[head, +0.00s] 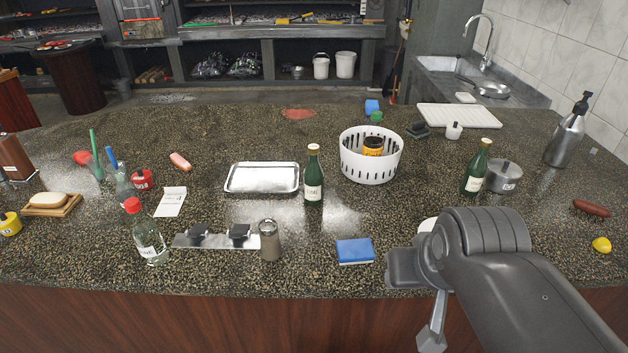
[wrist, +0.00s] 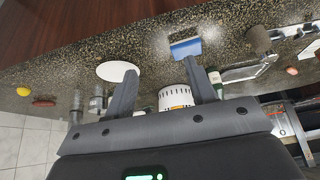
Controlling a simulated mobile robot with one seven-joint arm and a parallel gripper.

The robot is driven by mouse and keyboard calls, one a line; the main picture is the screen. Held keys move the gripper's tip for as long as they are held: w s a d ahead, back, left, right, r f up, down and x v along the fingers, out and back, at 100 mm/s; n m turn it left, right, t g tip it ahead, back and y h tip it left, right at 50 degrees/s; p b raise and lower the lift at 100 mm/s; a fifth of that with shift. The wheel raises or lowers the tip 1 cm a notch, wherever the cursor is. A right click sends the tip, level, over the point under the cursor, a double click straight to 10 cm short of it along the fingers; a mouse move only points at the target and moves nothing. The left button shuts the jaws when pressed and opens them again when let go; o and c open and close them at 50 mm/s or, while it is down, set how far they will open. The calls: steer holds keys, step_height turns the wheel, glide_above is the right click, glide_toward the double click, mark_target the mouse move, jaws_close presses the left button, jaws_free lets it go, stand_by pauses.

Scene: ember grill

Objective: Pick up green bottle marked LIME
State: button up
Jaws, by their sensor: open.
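Two green bottles with white labels and gold caps stand upright on the speckled counter in the head view. One green bottle (head: 314,182) is at the middle, right of the metal tray; the other green bottle (head: 474,172) is at the right, beside a small grey pot. The label print is too small to tell surely which reads LIME. My gripper (wrist: 160,70) is open and empty in the wrist view, its fingers apart over the counter's front part. In the head view my arm covers most of it, at the lower right, apart from both bottles.
A white slotted basket (head: 370,165) stands between the bottles. A blue sponge (head: 354,251), a pepper grinder (head: 269,241) and a metal tray (head: 262,178) lie around the middle bottle. A grey pot (head: 503,176) and steel dispenser (head: 566,137) stand at right. Counter between sponge and basket is clear.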

steer(key=shift+o, duration=0.2)
steer(key=shift+w+r, duration=0.1)
step_height(320, 180, up, 5)
steer(key=n+g+y, duration=0.1)
steer(key=n+y, duration=0.1)
steer(key=n, duration=0.2)
glide_above(314, 147)
steer(key=s+d, duration=0.1)
steer(key=s, duration=0.2)
steer(key=x, duration=1)
steer(key=shift+d, duration=0.2)
jaws_close()
